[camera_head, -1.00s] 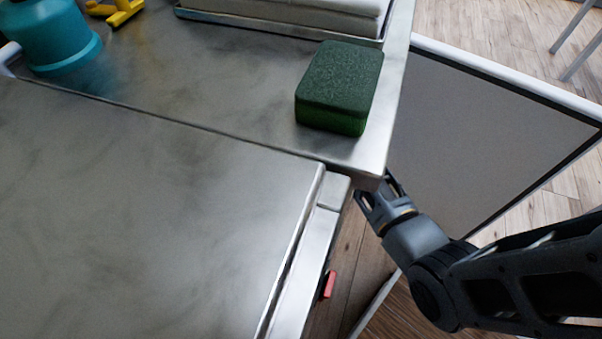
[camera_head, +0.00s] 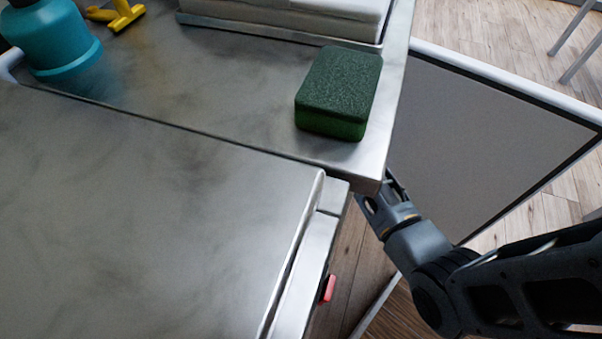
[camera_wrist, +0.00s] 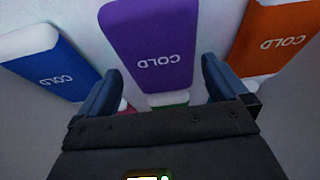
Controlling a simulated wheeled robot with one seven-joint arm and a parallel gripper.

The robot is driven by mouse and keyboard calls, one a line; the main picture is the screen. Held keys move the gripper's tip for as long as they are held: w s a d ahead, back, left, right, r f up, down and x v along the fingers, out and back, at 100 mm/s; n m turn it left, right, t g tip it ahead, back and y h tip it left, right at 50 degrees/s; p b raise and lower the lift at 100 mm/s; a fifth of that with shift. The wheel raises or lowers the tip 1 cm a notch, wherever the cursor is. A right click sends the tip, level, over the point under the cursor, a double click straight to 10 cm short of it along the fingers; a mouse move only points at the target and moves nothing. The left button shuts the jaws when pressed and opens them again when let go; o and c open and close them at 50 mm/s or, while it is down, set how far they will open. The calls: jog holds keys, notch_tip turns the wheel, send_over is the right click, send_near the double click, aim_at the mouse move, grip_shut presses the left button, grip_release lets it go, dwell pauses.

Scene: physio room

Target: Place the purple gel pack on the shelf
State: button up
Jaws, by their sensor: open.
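The purple gel pack (camera_wrist: 150,45), marked COLD, shows in the wrist view, standing or lying between a blue and an orange pack. My gripper (camera_wrist: 158,85) is open in the wrist view, with one finger on each side of the purple pack's near end. I cannot tell whether the fingers touch it. In the head view my gripper (camera_head: 375,195) is beside and below the corner of the metal counter, and its fingertips are partly hidden there. The purple pack is hidden in the head view. I cannot tell which surface is the shelf.
A blue pack (camera_wrist: 50,62) and an orange pack (camera_wrist: 272,40) flank the purple one. A green sponge block (camera_head: 340,90) sits on the metal counter (camera_head: 220,90). A teal container (camera_head: 55,40) stands at left. A grey panel (camera_head: 480,140) is right of my gripper.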

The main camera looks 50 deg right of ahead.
jog(key=p+v, duration=0.1)
jog(key=v, duration=0.4)
jog(key=shift+s+r, duration=0.1)
jog(key=shift+r, duration=0.25)
